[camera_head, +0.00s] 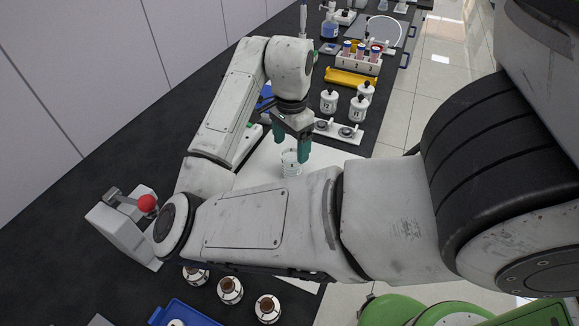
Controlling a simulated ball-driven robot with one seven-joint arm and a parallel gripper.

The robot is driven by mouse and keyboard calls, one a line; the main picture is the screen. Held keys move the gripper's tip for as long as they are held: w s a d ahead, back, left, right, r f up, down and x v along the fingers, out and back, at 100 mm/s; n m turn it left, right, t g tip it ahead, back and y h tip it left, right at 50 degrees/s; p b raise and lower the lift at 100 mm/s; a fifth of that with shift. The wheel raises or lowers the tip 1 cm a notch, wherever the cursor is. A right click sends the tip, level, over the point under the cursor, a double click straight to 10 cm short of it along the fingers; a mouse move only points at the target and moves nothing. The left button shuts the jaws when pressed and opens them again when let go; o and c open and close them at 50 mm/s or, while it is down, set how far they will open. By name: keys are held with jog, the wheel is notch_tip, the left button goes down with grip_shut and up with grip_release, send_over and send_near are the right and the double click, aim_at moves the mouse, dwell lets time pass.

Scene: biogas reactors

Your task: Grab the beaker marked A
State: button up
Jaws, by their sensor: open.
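A clear glass beaker (291,168) stands upright on a white sheet (262,165) on the dark bench. I cannot read any letter on it from here. My gripper (291,148) hangs over the beaker with its two teal fingers pointing down. The fingers are apart, one at the upper left of the beaker and one at its right. I cannot tell whether either touches the glass. My arm covers much of the sheet and bench in front of the beaker.
White bottles (357,108), a plate with round dishes (338,131), a yellow tray (350,78) and a tube rack (359,61) stand beyond. A white device with a red ball (147,203) is at left. Brown-capped bottles (230,290) and a blue tray (185,312) are at front.

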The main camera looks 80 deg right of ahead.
aim_at(291, 160)
jog(key=shift+s+f, duration=0.1)
jog(key=shift+f, duration=2.9)
jog(key=shift+c, duration=0.2)
jog(key=c, duration=1)
